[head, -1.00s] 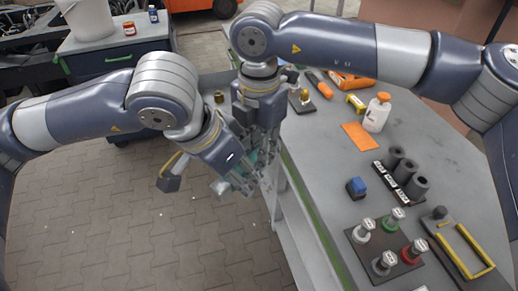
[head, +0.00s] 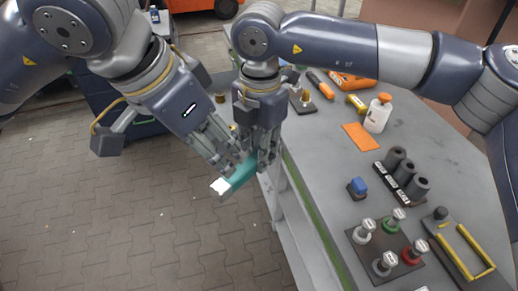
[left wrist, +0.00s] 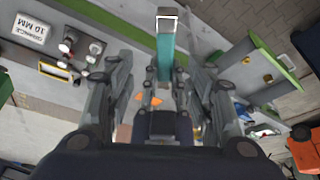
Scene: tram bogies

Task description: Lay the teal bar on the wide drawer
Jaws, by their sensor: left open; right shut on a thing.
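The teal bar (head: 240,174), with a white end, is held in the air beside the bench's left edge. My right gripper (head: 262,158) is shut on its far end and points down. My left gripper (head: 230,160) is open, its fingers close beside the bar. In the left wrist view the bar (left wrist: 165,62) extends between the open left fingers (left wrist: 163,88); I cannot tell whether they touch it. A dark drawer unit (head: 103,92) stands at the upper left, mostly hidden by my left arm. I cannot make out which drawer is the wide one.
The grey bench (head: 320,165) fills the right. It holds a white bottle (head: 377,113), an orange sheet (head: 360,136), a blue block (head: 357,186), dark cylinders (head: 404,174) and a plate of capped pegs (head: 385,243). The paved floor (head: 130,220) at lower left is clear.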

